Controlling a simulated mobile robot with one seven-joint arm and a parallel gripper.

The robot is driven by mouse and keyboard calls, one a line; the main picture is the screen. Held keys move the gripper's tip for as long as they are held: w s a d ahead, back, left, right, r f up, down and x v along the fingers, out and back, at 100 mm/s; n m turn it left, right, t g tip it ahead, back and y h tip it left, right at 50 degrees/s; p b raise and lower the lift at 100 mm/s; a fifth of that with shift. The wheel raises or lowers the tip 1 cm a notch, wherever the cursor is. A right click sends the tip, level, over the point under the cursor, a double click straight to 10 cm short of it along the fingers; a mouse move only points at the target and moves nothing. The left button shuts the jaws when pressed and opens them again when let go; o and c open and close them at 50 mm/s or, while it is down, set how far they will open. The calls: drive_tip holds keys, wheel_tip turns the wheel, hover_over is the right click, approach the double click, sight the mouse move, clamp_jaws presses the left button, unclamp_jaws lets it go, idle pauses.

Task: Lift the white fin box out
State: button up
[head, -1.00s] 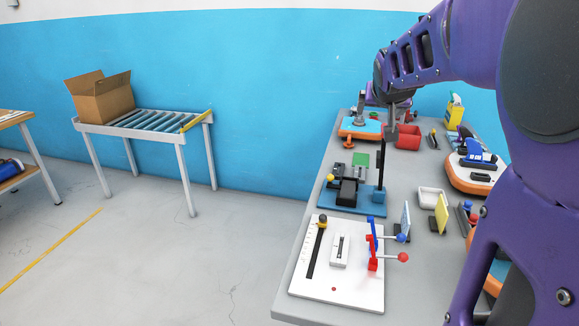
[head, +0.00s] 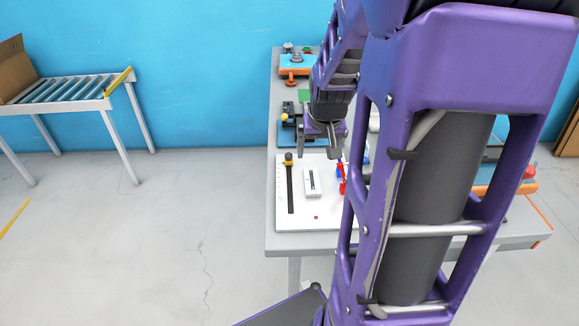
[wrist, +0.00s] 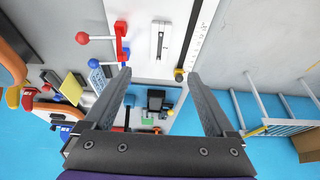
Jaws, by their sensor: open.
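The white fin box (head: 312,181) is a small upright-lying block with a dark slot along its top. It sits on the white board (head: 325,218) near the front end of the grey table. It also shows in the wrist view (wrist: 160,40), at the top centre. My gripper (head: 322,150) is open and empty, above and just behind the white board in the head view. In the wrist view its two fingers (wrist: 160,78) are spread wide, and the fin box lies beyond their tips, apart from them.
A blue fixture (head: 288,138) lies behind. A roller conveyor (head: 75,88) stands at the left.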

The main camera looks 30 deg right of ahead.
drive_tip(key=b, duration=0.5)
approach(312, 181)
drive_tip(key=shift+x, duration=0.95)
drive_tip(key=b+x, duration=0.4)
drive_tip(key=x, duration=0.2)
drive_tip(key=shift+b, duration=0.4)
drive_tip(key=shift+r, duration=0.1)
clamp_jaws()
